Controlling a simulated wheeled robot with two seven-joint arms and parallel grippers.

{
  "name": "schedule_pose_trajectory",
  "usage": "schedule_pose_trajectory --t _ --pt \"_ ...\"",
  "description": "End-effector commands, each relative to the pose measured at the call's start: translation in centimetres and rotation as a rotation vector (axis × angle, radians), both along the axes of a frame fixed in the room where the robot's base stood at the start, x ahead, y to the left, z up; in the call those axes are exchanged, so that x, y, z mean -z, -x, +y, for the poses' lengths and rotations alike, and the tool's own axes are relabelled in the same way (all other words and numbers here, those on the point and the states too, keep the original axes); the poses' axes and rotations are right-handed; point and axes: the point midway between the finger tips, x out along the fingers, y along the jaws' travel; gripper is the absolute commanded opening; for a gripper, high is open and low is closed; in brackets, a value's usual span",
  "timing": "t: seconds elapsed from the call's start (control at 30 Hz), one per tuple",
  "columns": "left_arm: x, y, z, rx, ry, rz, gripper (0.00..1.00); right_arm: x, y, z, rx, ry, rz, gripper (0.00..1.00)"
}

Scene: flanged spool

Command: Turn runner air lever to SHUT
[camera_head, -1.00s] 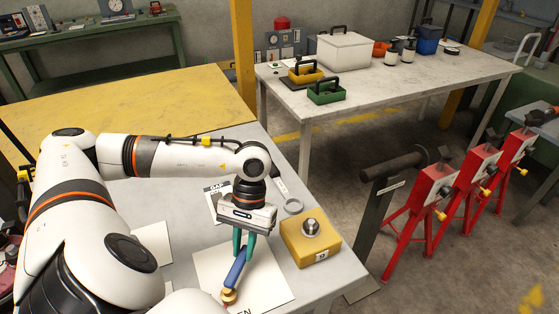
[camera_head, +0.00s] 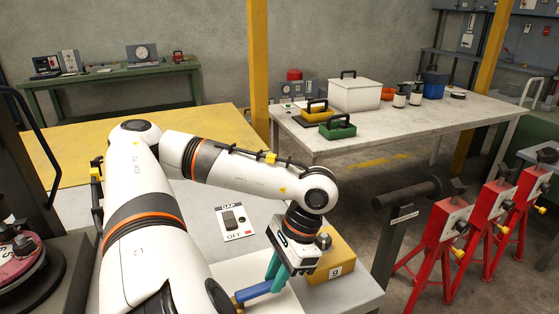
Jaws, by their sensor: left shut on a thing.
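The blue lever (camera_head: 256,291) lies low in the head view, on a pale plate (camera_head: 287,303) at the front of the grey bench. Its brass pivot end (camera_head: 236,300) shows at the left, partly hidden by my arm. My left gripper (camera_head: 274,276) comes down from above. Its teal fingers are shut on the blue lever near its right end. Lettering on the plate is out of view or hidden, so I cannot read the lever's position. My right gripper is not in view.
A yellow block (camera_head: 335,262) marked 9 stands just right of my left gripper. A card with a dark switch (camera_head: 231,219) reads OFF behind it. Red stands (camera_head: 442,235) are at the right. A white table (camera_head: 400,122) with boxes is behind.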

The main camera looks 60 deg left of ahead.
Motion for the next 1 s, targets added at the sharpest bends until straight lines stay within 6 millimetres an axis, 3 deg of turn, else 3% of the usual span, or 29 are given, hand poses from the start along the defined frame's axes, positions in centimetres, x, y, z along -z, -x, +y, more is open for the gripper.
schedule_pose_trajectory --t 0.63,0.67,0.8,1.0 --pt "-0.11 0.14 -0.06 0.054 -0.002 0.001 0.0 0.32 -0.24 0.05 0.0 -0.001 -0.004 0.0" --pt "-0.11 0.14 -0.06 0.054 -0.002 0.001 0.21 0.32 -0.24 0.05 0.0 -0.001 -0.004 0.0" --pt "-0.08 0.15 -0.07 0.052 -0.001 0.001 0.42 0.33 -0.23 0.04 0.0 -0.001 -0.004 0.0" --pt "-0.04 0.15 -0.07 0.05 -0.001 0.001 0.42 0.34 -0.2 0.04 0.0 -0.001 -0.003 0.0"
